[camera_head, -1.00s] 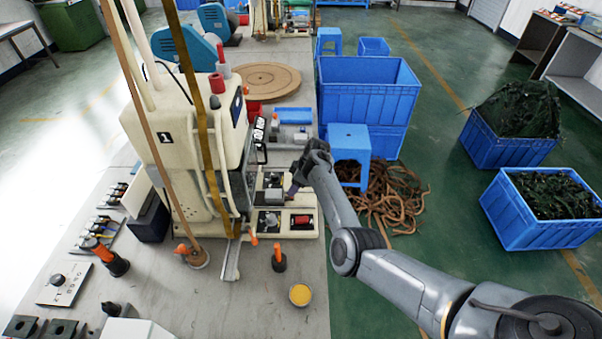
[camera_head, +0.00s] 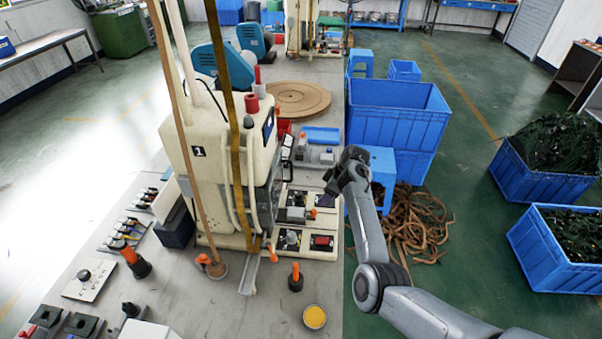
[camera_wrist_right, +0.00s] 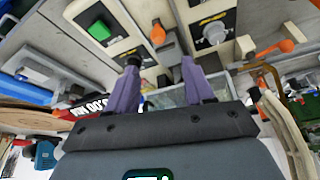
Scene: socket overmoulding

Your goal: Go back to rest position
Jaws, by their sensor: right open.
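My right gripper (camera_head: 335,184) is raised at the right edge of the workbench, beside the cream moulding machine (camera_head: 215,150). In the right wrist view its two purple fingers (camera_wrist_right: 163,82) are spread apart with nothing held between them. The machine's mould plates (camera_head: 302,225) lie to the left of and below the gripper. They also show in the right wrist view, where a green block (camera_wrist_right: 100,30) and an orange-tipped handle (camera_wrist_right: 158,34) sit on them. My left gripper does not show in any view.
A blue crate (camera_head: 398,118) and a blue stool (camera_head: 381,160) stand on the floor close to my right arm. Brown strips (camera_head: 420,225) lie on the floor there. Blue crates of dark material (camera_head: 545,187) stand farther right. A yellow-filled cup (camera_head: 315,317) is on the bench front.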

